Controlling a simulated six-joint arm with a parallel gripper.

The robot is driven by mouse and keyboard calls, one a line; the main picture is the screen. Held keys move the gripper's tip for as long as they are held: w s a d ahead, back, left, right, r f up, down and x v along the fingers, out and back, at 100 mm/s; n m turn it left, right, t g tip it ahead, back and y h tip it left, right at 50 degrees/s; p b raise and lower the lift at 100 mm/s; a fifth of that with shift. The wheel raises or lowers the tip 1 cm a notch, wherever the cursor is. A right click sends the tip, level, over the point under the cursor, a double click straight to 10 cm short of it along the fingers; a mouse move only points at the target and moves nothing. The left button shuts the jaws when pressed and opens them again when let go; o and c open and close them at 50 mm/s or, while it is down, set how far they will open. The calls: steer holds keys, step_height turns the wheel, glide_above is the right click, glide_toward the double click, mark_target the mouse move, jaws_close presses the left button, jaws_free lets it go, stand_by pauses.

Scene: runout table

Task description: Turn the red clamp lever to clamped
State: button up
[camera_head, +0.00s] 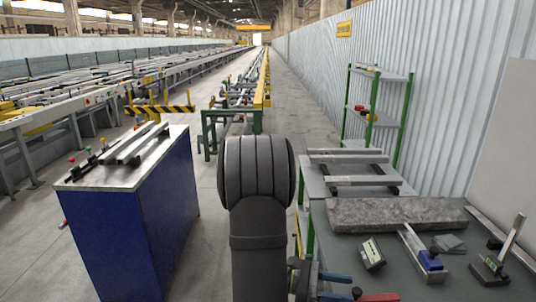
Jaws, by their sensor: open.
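I cannot pick out the clamp lever for certain. A red bar-like handle (374,297) shows at the bottom edge, partly cut off by the frame, beside a blue handle (335,278); both lie at the near left edge of the grey bench (375,245). Small red (72,159) and green (88,150) knobs also stand at the left of the blue cabinet's top (120,165). Whether any red part is at clamped cannot be told. My gripper is not in view; only a thick dark link of my arm shows, upright in the middle, hiding the floor behind it.
On the bench are a stone slab (395,213), a metal angle piece with a blue block (430,260), a small gauge box (372,253) and a dark-based stand with an upright bar (513,237). A green shelf rack (402,120) stands by the wall. Clear floor runs down the aisle.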

mark_target(356, 294)
steer(key=shift+t, duration=0.3)
steer(key=d, duration=0.2)
steer(key=s+d, duration=0.1)
steer(key=d, duration=0.1)
steer(key=shift+s, duration=0.15)
steer(key=shift+s+n+t, duration=0.4)
steer(key=shift+n+t, duration=0.3)
steer(key=shift+t, duration=0.1)
